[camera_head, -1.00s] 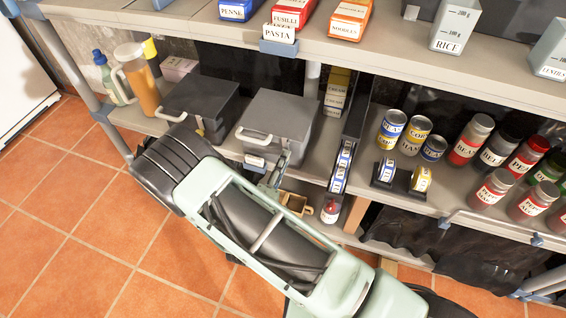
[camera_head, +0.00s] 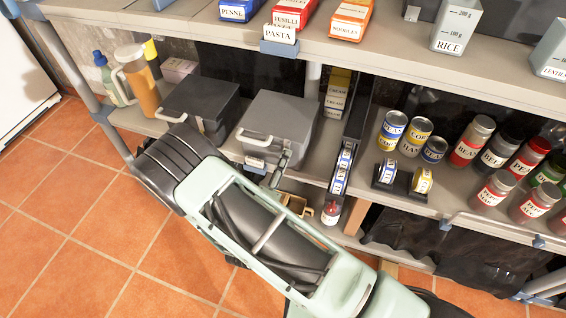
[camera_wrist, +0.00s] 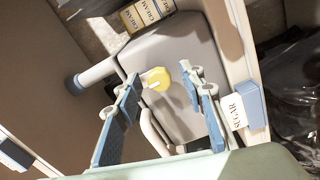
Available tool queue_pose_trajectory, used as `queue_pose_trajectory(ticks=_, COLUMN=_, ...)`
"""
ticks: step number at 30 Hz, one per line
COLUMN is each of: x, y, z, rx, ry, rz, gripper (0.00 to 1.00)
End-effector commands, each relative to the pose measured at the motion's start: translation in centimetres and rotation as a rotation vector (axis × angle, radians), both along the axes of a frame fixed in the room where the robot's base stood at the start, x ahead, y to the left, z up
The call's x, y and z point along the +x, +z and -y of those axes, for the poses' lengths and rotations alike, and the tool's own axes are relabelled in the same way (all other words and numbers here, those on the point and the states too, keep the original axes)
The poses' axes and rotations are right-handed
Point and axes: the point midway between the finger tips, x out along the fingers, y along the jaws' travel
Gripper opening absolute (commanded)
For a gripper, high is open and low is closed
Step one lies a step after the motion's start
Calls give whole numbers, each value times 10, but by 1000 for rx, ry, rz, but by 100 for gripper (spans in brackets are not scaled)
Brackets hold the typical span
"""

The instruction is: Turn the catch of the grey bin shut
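The grey bin (camera_head: 278,120) stands on the middle shelf, right of a darker bin, its pale handle (camera_head: 254,136) facing the front. In the wrist view the grey bin (camera_wrist: 190,45) fills the middle, with its handle (camera_wrist: 152,132) low between my fingers. A round yellow catch (camera_wrist: 161,80) with a small white tab (camera_wrist: 150,76) sits on it. My gripper (camera_wrist: 160,100) is open and empty, with one blue-padded finger on each side of the catch. In the head view my gripper (camera_head: 281,165) is at the bin's front right, partly hidden by my arm. I cannot tell whether the fingers touch anything.
The dark bin (camera_head: 200,103) stands close on the left. Cream boxes (camera_head: 338,92) and a narrow dark divider (camera_head: 351,140) are close on the right. A SUGAR label (camera_wrist: 236,111) hangs on the shelf edge. The upper shelf (camera_head: 300,44) overhangs the bins.

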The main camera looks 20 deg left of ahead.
Motion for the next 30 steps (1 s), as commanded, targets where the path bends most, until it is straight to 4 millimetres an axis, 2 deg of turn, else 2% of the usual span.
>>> queue_pose_trajectory(ticks=7, x=0, y=0, z=1, rx=-1, ry=-1, rz=1, gripper=37)
queue_pose_trajectory(ticks=11, x=-10, y=0, z=-1, rx=-1, ry=-1, rz=-1, gripper=37)
queue_pose_trajectory(ticks=24, x=-96, y=0, z=-8, rx=-2, ry=2, rz=-2, gripper=37)
queue_pose_trajectory(ticks=30, x=-117, y=0, z=-9, rx=-1, ry=1, rz=0, gripper=37)
